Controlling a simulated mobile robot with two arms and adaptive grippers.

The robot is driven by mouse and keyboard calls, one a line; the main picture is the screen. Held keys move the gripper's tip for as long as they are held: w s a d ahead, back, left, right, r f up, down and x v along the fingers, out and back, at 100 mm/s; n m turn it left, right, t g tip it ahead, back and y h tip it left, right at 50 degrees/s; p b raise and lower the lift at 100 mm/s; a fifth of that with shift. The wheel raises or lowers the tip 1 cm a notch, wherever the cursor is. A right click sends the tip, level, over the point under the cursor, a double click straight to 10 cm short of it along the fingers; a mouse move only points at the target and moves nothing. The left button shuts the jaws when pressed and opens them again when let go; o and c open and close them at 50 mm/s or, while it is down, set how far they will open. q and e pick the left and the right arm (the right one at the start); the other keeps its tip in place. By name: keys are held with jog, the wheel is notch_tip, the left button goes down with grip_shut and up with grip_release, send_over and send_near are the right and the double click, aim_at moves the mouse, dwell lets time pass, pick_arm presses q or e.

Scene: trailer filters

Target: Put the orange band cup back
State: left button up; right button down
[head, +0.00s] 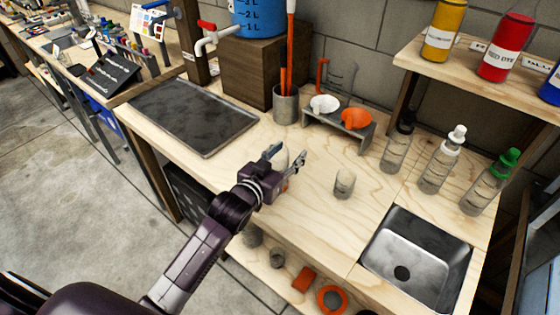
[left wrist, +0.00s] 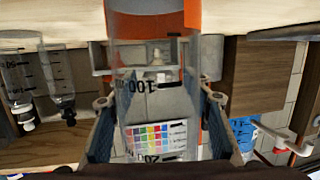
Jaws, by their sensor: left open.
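The orange band cup (head: 281,160) is a clear measuring cup standing on the wooden counter, partly hidden by my gripper. In the left wrist view, which looks upside down, the clear cup (left wrist: 150,92) fills the middle, with its orange band (left wrist: 153,24) at the top edge and black volume marks. My left gripper (head: 286,154) is open, with one finger on each side of the cup. In the left wrist view the fingers of the left gripper (left wrist: 160,104) flank the cup; contact cannot be told. My right gripper is not in view.
A second clear cup (head: 345,184) stands to the right, before the sink (head: 418,255). A grey stand (head: 340,131) holds white and orange funnels behind. Several bottles (head: 436,162) stand at the right. A dark tray (head: 193,116) lies left. The lower shelf (head: 262,268) holds cups and orange items.

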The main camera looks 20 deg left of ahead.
pick_arm(q)
jog(key=v, duration=1.1)
jog(key=shift+s+a+r, duration=0.1)
jog(key=shift+s+a, duration=0.05)
jog(key=shift+s, duration=0.25)
jog(key=shift+s, duration=0.1)
